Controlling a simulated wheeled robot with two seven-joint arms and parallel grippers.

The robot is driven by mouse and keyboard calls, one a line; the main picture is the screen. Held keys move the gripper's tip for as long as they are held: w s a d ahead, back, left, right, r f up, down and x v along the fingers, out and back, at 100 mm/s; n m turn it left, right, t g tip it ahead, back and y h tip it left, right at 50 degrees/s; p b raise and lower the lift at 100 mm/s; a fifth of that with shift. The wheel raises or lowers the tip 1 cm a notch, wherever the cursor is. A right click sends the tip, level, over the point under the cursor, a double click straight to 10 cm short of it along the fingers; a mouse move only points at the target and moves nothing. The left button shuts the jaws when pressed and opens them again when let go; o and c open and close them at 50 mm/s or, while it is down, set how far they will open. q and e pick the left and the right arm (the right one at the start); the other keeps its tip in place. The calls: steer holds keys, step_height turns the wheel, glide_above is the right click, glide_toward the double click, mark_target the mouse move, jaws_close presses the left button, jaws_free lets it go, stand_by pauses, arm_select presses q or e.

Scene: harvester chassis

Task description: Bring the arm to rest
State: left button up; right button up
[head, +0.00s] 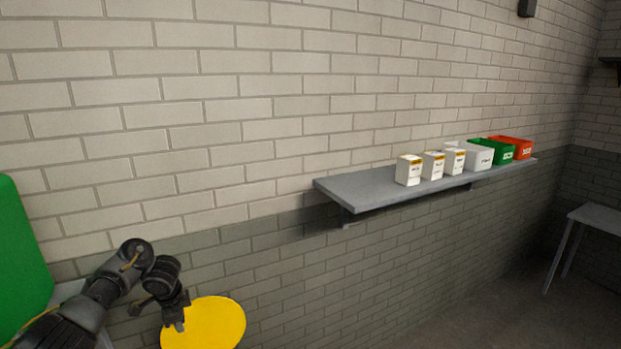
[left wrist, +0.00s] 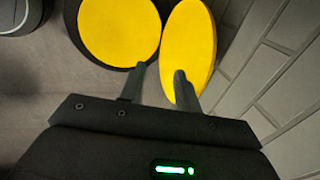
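My left arm comes in at the lower left of the head view, and its gripper (head: 174,312) is beside a yellow disc (head: 212,324). In the left wrist view the two fingers of my left gripper (left wrist: 159,84) stand apart, with no object clearly held between them. A tilted yellow disc (left wrist: 188,45) is behind the right finger; I cannot tell whether they touch. A second round yellow surface with a dark rim (left wrist: 119,30) is beyond the left finger. My right gripper is not in view.
A grey wall shelf (head: 370,187) holds small white boxes (head: 408,170), a white bin (head: 479,155), a green bin (head: 513,150) and a red bin (head: 517,145). A green panel (head: 22,255) is at the left. A table (head: 597,216) stands at the far right.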

arm_select(q)
steer(key=s+d+f+n+t+h, duration=0.1)
steer(key=s+d+f+n+t, duration=0.1)
steer(key=s+d+f, duration=1.25)
steer(key=s+a+r+n, duration=0.1)
steer(key=s+r+n, duration=0.15)
steer(key=s, duration=0.75)
steer(key=s+a+r+n+g, duration=0.15)
steer(key=s+n, duration=0.25)
steer(key=s, duration=0.5)
steer(key=s+r+n+t, duration=0.1)
steer(key=s+r+n, duration=0.15)
steer(key=s, duration=0.75)
step_height(320, 180, down, 29)
steer(key=g+b, duration=0.2)
steer(key=b, duration=0.3)
steer(key=s+a+f+b, duration=0.1)
steer(key=s+f+b, duration=0.1)
steer(key=s+f, duration=0.6)
steer(key=s+a+f+g+b, duration=0.1)
steer(key=s+f+b, duration=0.2)
steer(key=s+f, duration=0.6)
step_height(320, 180, down, 6)
steer(key=shift+s+a+f+m, duration=0.2)
steer(key=shift+s+a+m, duration=0.1)
steer(key=shift+a, duration=0.1)
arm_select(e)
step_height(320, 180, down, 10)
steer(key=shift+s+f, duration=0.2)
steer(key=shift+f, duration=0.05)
